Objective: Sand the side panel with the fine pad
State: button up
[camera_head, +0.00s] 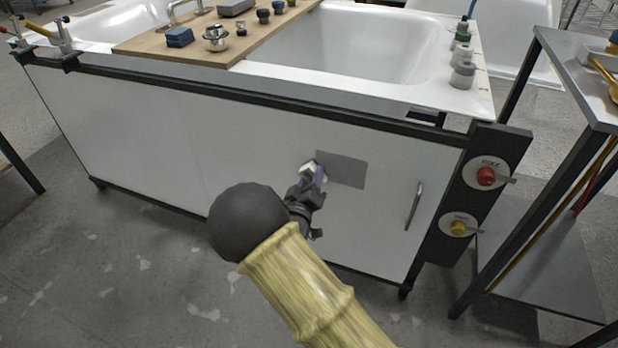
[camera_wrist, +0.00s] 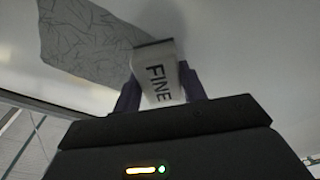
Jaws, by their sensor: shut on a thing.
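The white side panel (camera_head: 250,160) of the tub has a grey, scratched patch (camera_head: 343,170), which also shows in the wrist view (camera_wrist: 85,40). My gripper (camera_head: 318,180) is shut on the fine pad (camera_head: 312,172), a pale block marked "FINE" in the wrist view (camera_wrist: 157,75). The pad is at the left edge of the grey patch in the head view. In the wrist view its far end overlaps the patch's edge. I cannot tell whether it touches the panel. My two dark fingers (camera_wrist: 160,92) hold it from both sides.
A handle (camera_head: 414,206) is on the panel right of the patch. Further right are a red knob (camera_head: 486,176) and a yellow knob (camera_head: 459,228). A metal table (camera_head: 580,75) stands at the right. A wooden board (camera_head: 150,45) with several items lies across the tub.

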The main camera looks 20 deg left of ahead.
aim_at(366, 181)
jog(key=shift+s+d, duration=0.2)
jog(key=shift+d, duration=1.3)
jog(key=shift+d+p, duration=0.55)
jog(key=shift+d, duration=1.35)
jog(key=shift+d+r, duration=0.1)
jog(key=shift+d, duration=0.5)
jog(key=shift+s+d, duration=0.15)
jog(key=shift+d, duration=1.15)
jog(key=shift+s+d, duration=0.15)
jog(key=shift+d, duration=0.7)
jog(key=shift+s+d, duration=0.15)
jog(key=shift+d, duration=0.65)
